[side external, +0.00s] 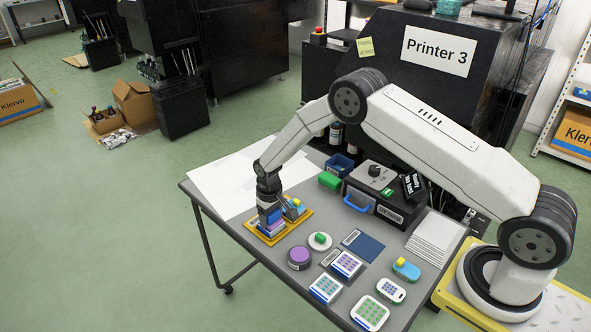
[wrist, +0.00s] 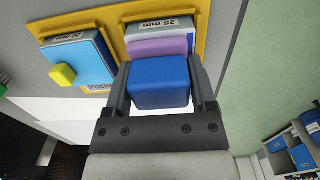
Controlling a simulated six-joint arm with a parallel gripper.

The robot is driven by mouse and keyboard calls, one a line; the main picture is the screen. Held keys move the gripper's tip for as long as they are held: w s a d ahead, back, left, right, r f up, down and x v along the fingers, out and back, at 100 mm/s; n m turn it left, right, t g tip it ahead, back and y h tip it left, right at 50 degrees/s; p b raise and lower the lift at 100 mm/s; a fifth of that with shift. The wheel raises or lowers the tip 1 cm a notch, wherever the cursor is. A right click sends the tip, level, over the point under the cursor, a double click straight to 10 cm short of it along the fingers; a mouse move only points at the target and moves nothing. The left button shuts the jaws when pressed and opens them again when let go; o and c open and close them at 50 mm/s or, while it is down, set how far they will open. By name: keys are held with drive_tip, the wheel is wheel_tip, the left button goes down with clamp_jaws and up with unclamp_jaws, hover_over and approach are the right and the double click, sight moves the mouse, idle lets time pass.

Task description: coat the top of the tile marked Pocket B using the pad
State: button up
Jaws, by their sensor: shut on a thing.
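My gripper (wrist: 160,85) is shut on a blue block (wrist: 160,82), apparently the pad's grip. It also shows in the side view (side external: 270,203), low over the yellow tray (side external: 261,238). A purple layer (wrist: 158,47) shows just beyond the blue block, against a grey tile (wrist: 160,28) labelled 25 mm in the tray. I cannot tell whether the purple is ink on the tile or part of the pad, nor whether they touch. Beside it in the tray is a light blue block (wrist: 82,63) with a yellow knob, marked 20 mm. A partly hidden label (wrist: 100,87) reads "Pocket"; its letter is covered.
A purple round pot (side external: 299,258) and a white disc with a green knob (side external: 320,241) stand right of the tray. Several dotted tiles (side external: 326,289) lie nearer the front. A black machine (side external: 385,200) stands behind. White sheets (side external: 225,185) cover the table's left part.

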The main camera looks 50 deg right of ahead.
sight(279, 210)
drive_tip(key=shift+d, duration=0.1)
drive_tip(key=shift+d+r, duration=0.15)
drive_tip(key=shift+d, duration=1.4)
drive_tip(key=shift+r, duration=0.1)
drive_tip(key=shift+r, duration=2.9)
drive_tip(key=shift+r, duration=1.5)
drive_tip(key=shift+f, duration=0.15)
drive_tip(key=shift+f, duration=3.45)
drive_tip(key=shift+f, duration=1.05)
